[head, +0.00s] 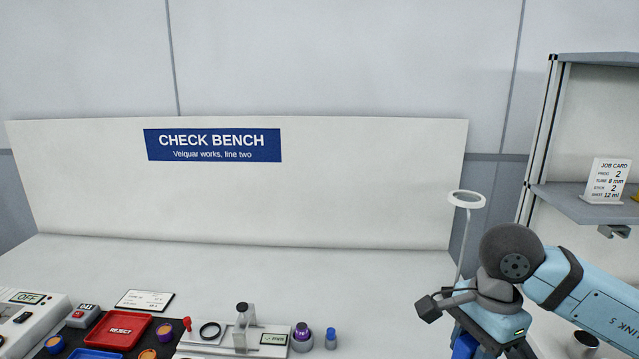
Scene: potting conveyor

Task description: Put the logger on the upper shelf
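The rack at the right has an upper board (600,59) at the picture's top and a lower shelf (572,203). I cannot identify the logger for certain. A small grey box with a display and a red front (82,316) stands on the bench at the left. My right arm comes in from the right, its wrist (490,318) over the bench in front of the rack. Its fingers are cut off or hidden at the bottom edge. A darker blue patch shows below the wrist; I cannot tell whether it is held. My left gripper is not in view.
A job card (607,181) stands on the lower shelf, with a yellow thing at the picture's edge. A ring-topped stand (466,200) rises behind my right wrist. A red tray (121,330), a fixture (244,330) and small bottles (302,333) crowd the bench front. The bench middle is clear.

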